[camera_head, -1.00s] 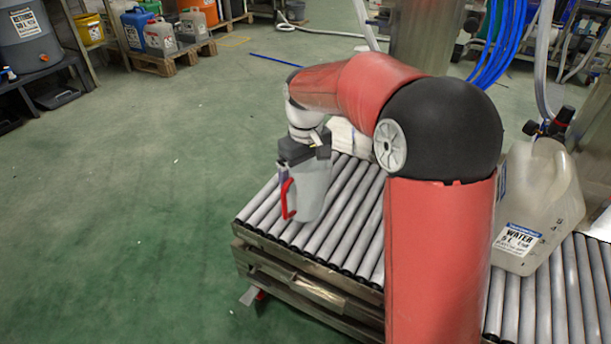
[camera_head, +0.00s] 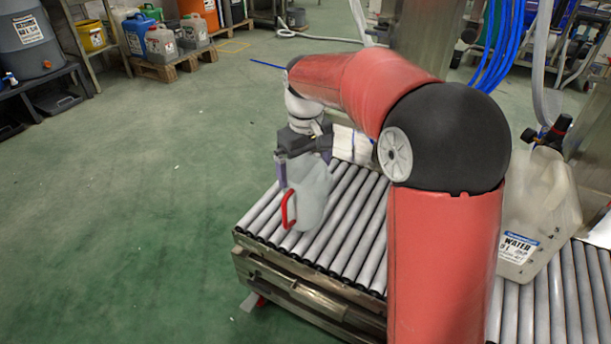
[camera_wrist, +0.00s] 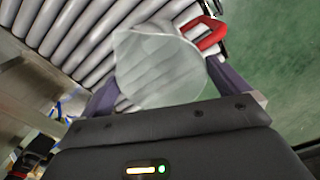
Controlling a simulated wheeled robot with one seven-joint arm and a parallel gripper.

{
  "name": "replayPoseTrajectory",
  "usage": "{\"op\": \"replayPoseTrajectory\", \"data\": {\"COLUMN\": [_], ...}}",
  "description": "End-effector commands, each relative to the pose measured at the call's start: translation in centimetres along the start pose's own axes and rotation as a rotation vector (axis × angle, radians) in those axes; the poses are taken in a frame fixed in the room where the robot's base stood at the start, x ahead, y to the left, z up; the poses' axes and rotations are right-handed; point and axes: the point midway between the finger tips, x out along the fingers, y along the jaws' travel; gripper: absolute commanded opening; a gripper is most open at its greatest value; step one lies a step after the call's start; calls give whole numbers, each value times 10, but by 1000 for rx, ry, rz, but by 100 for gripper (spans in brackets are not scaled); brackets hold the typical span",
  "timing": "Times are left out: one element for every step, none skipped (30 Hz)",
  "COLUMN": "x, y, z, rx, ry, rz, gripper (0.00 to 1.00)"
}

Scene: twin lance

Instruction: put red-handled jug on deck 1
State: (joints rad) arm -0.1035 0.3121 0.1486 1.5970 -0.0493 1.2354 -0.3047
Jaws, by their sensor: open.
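The red-handled jug (camera_head: 312,190) is translucent grey-white and stands upright on the near-left end of the roller deck (camera_head: 350,235). Its red handle (camera_head: 288,209) faces left in the head view. My gripper (camera_head: 303,163) is open above and around the jug's upper part, with one finger on each side. In the wrist view the jug (camera_wrist: 160,65) sits between the spread fingers of my gripper (camera_wrist: 166,85), its handle (camera_wrist: 205,33) at the upper right. Whether a finger still touches the jug, I cannot tell.
A white water container (camera_head: 537,215) stands on the rollers at the right, beyond my arm. A white object (camera_head: 352,143) is behind the jug, partly hidden by my arm. Blue hoses (camera_head: 500,45) hang at the back. The green floor (camera_head: 150,220) at left is clear.

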Motion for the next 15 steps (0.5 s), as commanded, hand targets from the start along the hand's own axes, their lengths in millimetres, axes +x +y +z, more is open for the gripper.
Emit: {"op": "replayPoseTrajectory", "data": {"x": [-16, -23, -31, -37, -42, -49, -53, -57, -61, -64, -67, -69, -70, -71, -72], "y": [0, 0, 0, 0, 0, 0, 0, 0, 0, 0, 0, 0, 0, 0, 0], "z": [0, 0, 0, 0, 0, 0, 0, 0, 0, 0, 0, 0, 0, 0, 0], "rx": [0, 0, 0, 0, 0, 0, 0, 0, 0, 0, 0, 0, 0, -1, -1], "ry": [4, 3, 3, 3, 3, 2, 2, 2, 1, 0, 1, 1, 1, 0, 0], "rz": [1, 1, 1, 1, 1, 1, 1, 1, 0, 0, 0, 0, 0, 0, 0], "gripper": [100, 100, 100, 100, 100, 100, 100, 100, 100, 100, 100, 100, 100, 100, 100]}}
